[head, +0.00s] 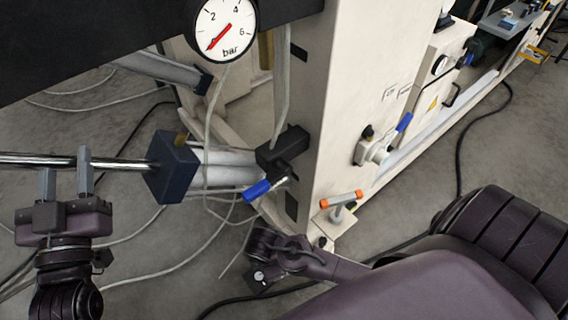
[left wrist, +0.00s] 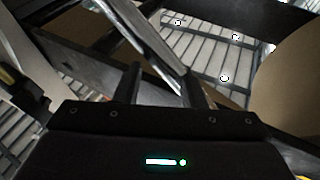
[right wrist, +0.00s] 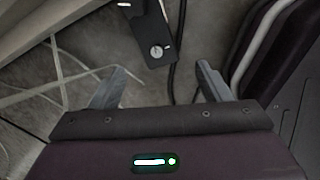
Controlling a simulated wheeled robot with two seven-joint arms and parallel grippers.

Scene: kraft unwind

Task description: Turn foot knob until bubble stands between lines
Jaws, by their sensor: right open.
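An orange-ended T-shaped knob (head: 341,199) stands on a pale foot plate at the lower corner of the cream machine frame. I cannot make out a bubble or its lines in any view. My left gripper (head: 66,172) is open, its fingers just at a chrome rod; its fingers also show apart in the left wrist view (left wrist: 163,84). My right gripper (right wrist: 158,84) is open and empty over the floor in the right wrist view. Beyond its fingers is a dark plate with a pale disc (right wrist: 157,51), which I cannot identify. In the head view the right fingers cannot be made out.
A chrome rod (head: 120,162) runs into a dark blue block (head: 172,166) at left. A blue-handled valve (head: 262,188) juts from the frame. A pressure gauge (head: 223,29) hangs above. Pale and black cables lie on the grey floor. A second blue-handled valve (head: 380,145) sits on the frame.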

